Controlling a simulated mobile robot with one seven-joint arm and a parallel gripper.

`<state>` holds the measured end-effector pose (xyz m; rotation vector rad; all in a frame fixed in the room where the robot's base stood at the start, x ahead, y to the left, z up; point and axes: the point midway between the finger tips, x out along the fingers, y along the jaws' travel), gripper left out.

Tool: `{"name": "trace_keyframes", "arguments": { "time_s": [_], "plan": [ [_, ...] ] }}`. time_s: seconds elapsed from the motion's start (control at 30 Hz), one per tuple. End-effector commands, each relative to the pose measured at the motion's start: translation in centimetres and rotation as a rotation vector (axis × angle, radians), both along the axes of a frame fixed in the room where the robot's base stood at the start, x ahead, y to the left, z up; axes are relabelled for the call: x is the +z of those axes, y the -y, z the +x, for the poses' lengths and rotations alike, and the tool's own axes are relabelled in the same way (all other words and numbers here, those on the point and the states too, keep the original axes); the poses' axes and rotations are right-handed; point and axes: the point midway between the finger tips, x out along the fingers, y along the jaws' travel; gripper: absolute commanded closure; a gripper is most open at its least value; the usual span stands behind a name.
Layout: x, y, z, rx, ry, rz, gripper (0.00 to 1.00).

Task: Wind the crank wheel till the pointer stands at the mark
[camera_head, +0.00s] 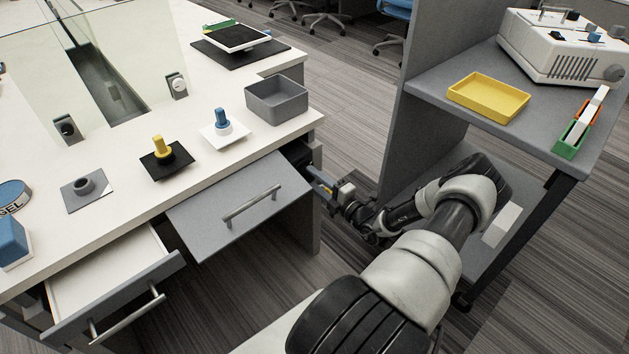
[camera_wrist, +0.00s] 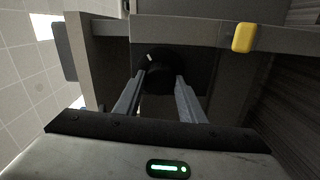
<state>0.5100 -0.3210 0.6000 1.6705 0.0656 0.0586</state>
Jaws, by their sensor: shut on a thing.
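In the wrist view a round black knob-like part (camera_wrist: 156,64), probably the crank wheel, sits in a dark recess under a grey panel. A small white stroke shows on its face; I cannot tell whether it is the pointer. My gripper (camera_wrist: 160,82) has one finger on each side of this part and is shut on it. In the head view my gripper (camera_head: 319,178) is at the right end of the white desk, beside the grey drawer front. The wheel is not clearly visible there. I cannot make out the mark in either view.
A grey bin (camera_head: 276,98) stands at the desk corner. A grey shelf unit (camera_head: 440,90) with a yellow tray (camera_head: 488,97) stands right of my arm. A yellow piece (camera_wrist: 244,38) shows upper right.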

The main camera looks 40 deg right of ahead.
Motion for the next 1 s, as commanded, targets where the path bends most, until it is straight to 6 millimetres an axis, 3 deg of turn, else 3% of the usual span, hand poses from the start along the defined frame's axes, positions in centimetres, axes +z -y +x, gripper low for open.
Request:
{"name": "trace_keyframes", "arguments": {
  "time_s": [0.7,0.73,0.8,0.83,1.0],
  "plan": [
    [-0.17,-0.19,-0.13,0.002,-0.009,0.077,0.86],
    [-0.17,-0.19,-0.13,0.002,-0.009,0.077,0.6],
    [-0.15,-0.17,-0.11,0.002,-0.009,0.076,0.48],
    [-0.14,-0.15,-0.1,0.002,-0.009,0.076,0.45],
    [-0.07,-0.09,-0.06,0.001,-0.007,0.075,0.45]
  ]
}}
